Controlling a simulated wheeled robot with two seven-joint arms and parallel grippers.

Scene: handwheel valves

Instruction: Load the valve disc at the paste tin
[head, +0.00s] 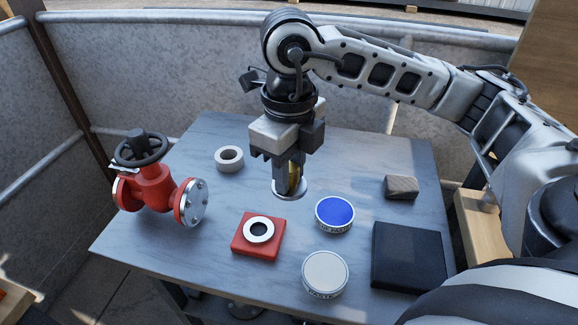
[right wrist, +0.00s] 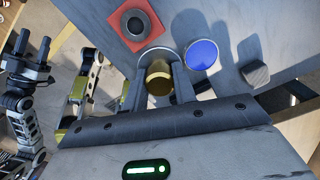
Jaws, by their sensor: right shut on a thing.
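My right gripper (head: 285,176) is shut on the brass stem of the valve disc (head: 290,191). The disc hangs below the fingers, above the table, its round steel face downward. The right wrist view shows the brass stem (right wrist: 159,78) between the fingers. A tin with a blue top (head: 334,212) stands right of the disc, apart from it. A tin with a pale grey top (head: 325,272) stands nearer the front.
A red handwheel valve (head: 155,180) stands at the table's left. A red block (head: 240,247) with a pale ring (head: 259,229) lies left of the tins. A grey ring (head: 229,157), a small block (head: 401,187) and a dark pad (head: 408,255) are also on the table.

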